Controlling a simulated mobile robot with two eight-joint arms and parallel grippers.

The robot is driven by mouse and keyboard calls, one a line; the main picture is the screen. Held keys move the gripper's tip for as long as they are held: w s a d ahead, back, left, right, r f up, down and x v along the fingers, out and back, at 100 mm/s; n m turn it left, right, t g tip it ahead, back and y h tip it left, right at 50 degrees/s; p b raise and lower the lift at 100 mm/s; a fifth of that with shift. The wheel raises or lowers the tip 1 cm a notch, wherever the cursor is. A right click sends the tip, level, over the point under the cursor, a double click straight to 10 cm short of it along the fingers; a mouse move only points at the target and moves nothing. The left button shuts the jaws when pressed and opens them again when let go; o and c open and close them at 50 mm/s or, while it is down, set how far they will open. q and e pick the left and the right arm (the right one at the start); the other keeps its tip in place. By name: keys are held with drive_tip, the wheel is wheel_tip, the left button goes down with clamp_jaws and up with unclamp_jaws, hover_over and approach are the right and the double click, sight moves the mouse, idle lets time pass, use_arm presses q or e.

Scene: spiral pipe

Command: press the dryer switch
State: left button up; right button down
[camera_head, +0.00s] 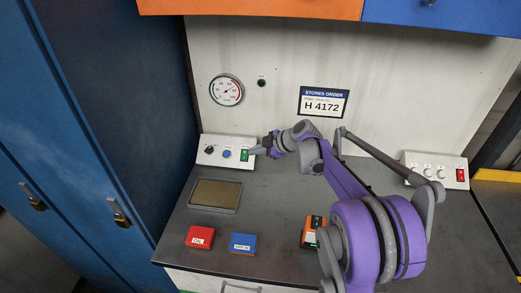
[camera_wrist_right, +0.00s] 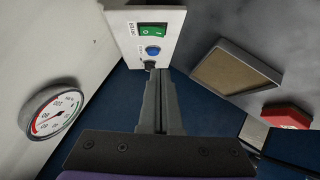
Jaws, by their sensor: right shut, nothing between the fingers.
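A green rocker switch (camera_head: 245,155) sits at the right end of a white control panel at the back left of the bench. My left gripper is out of view.
The panel also has a blue button (camera_head: 227,154) and a black knob (camera_head: 210,149). A second panel with a red switch (camera_head: 460,175) stands at the right. A framed brown tray (camera_head: 216,194), a red box (camera_head: 200,238) and a blue box (camera_head: 243,243) lie in front.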

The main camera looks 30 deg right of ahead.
sight(242, 159)
drive_tip(key=w+f, duration=0.1)
drive_tip(key=f, duration=0.1)
drive_tip(key=w+f, duration=0.1)
drive_tip(key=w, duration=0.1)
drive_tip(key=w+a+f, duration=0.1)
drive_tip(key=f, duration=0.1)
drive_tip(key=shift+w+f, duration=0.3)
drive_tip(key=shift+w+d+f, duration=0.15)
drive_tip(key=shift+f, duration=0.3)
drive_tip(key=shift+f, duration=0.35)
